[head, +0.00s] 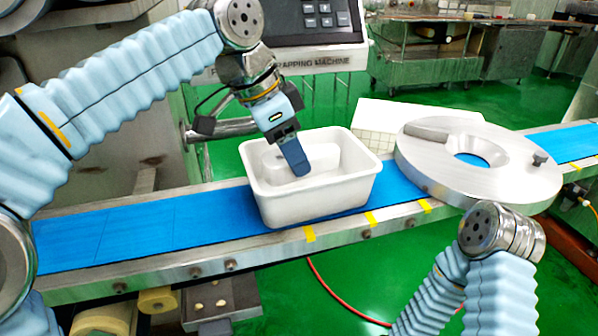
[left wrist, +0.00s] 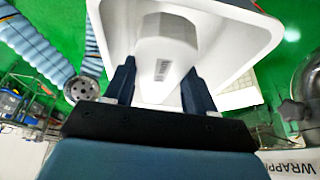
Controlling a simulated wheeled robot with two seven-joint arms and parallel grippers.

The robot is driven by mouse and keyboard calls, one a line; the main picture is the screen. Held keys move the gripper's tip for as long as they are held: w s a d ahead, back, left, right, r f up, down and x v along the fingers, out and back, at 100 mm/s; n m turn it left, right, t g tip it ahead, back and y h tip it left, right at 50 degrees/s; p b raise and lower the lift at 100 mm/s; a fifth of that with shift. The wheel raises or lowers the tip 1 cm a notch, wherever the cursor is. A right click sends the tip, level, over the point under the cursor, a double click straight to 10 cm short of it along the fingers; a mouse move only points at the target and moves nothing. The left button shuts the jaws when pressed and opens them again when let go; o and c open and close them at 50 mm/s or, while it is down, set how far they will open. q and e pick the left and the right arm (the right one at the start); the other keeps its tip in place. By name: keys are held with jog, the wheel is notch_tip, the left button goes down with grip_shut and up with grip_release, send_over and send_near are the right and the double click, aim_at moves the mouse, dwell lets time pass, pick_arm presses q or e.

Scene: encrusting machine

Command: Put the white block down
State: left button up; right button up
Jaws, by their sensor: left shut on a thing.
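The white block (left wrist: 165,50) has a small dark printed label and sits between the two dark fingers of my left gripper (left wrist: 160,88) in the left wrist view. In the head view my left gripper (head: 297,165) points down into a white bin (head: 318,207), shut on the block, whose pale shape (head: 268,158) shows beside the fingers, partly hidden. The bin's wall also shows in the left wrist view (left wrist: 230,55). I cannot tell whether the block touches the bin floor. My right gripper is out of view; only part of my right arm shows at the lower right.
The bin stands on a blue conveyor belt (head: 130,225) with metal rails. A round metal disc (head: 425,165) with a central hole lies over the belt to the right. A machine control panel (head: 315,25) stands behind. The belt left of the bin is clear.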

pick_arm(q)
jog(key=w+f, duration=0.1)
jog(key=d+f, duration=0.1)
jog(key=shift+w+f, duration=0.3)
jog(key=shift+w, duration=0.05)
jog(key=shift+w+d+f+b, duration=0.1)
jog(key=shift+f+b, duration=0.1)
jog(key=shift+f, duration=0.65)
jog(key=shift+w+f+b, duration=0.1)
jog(key=shift+f+b, duration=0.05)
jog(key=shift+f, duration=0.7)
jog(key=shift+f, duration=0.1)
jog(key=o, duration=1.2)
jog(key=shift+c, duration=0.2)
jog(key=p+v, duration=0.2)
jog(key=v, duration=0.9)
jog(key=shift+s+r, duration=0.1)
jog(key=shift+r, duration=0.45)
